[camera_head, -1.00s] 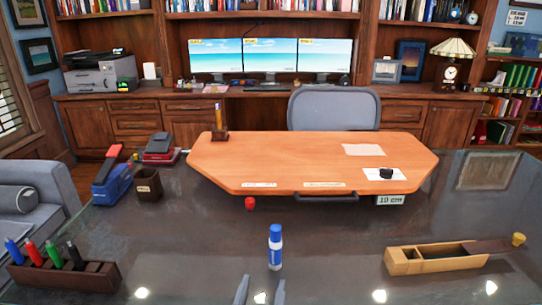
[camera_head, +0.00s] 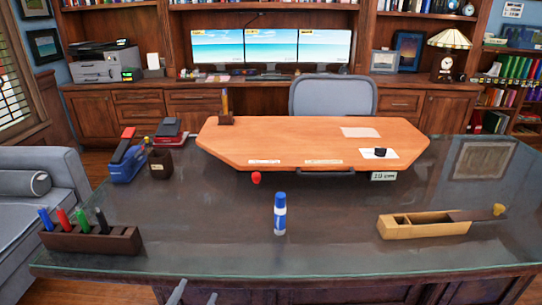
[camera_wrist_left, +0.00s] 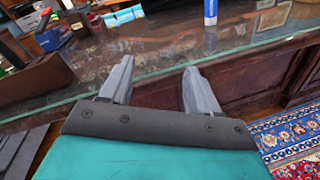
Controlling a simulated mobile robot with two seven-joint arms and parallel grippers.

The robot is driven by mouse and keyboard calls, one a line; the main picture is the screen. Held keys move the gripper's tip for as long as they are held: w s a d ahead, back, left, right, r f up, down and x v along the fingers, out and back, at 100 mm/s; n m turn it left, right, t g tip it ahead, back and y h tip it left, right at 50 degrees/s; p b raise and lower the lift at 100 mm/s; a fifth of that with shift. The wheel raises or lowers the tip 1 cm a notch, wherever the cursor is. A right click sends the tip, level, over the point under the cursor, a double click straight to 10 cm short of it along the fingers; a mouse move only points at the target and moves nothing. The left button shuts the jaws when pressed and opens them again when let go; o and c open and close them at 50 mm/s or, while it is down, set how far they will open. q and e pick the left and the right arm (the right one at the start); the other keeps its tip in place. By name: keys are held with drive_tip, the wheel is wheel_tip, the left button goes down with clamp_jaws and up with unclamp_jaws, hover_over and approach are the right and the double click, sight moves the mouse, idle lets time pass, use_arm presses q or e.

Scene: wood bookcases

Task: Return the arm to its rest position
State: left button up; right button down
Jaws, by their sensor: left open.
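My left gripper (camera_head: 194,294) shows at the bottom edge of the head view, in front of the glass desk's near edge. In the left wrist view its two grey fingers (camera_wrist_left: 156,86) stand apart with nothing between them. Behind them are the desk's edge and dark wooden front. The glue stick (camera_head: 280,214), white with a blue cap, stands upright on the glass desk (camera_head: 330,250). Its lower part also shows at the top of the left wrist view (camera_wrist_left: 210,10). My right gripper is not in view.
A marker holder (camera_head: 90,238) with several markers stands at the left. A wooden box (camera_head: 424,230) lies at the right. A raised orange board (camera_head: 290,140), stapler (camera_head: 124,165) and dark cup (camera_head: 161,164) are farther back. The glass around the glue stick is clear.

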use_arm(q)
drive_tip(key=s+a+f+n+g+y, duration=0.1)
drive_tip(key=s+a+f+n+g, duration=0.4)
drive_tip(key=n, duration=1.2)
drive_tip(key=s+a+f+n+g, duration=0.2)
drive_tip(key=s+a+f+n, duration=0.4)
drive_tip(key=n, duration=1.1)
drive_tip(key=s+d+r+n, duration=0.1)
drive_tip(key=d+n, duration=0.5)
drive_tip(key=d, duration=0.2)
drive_tip(key=shift+s+d+r+t, duration=0.4)
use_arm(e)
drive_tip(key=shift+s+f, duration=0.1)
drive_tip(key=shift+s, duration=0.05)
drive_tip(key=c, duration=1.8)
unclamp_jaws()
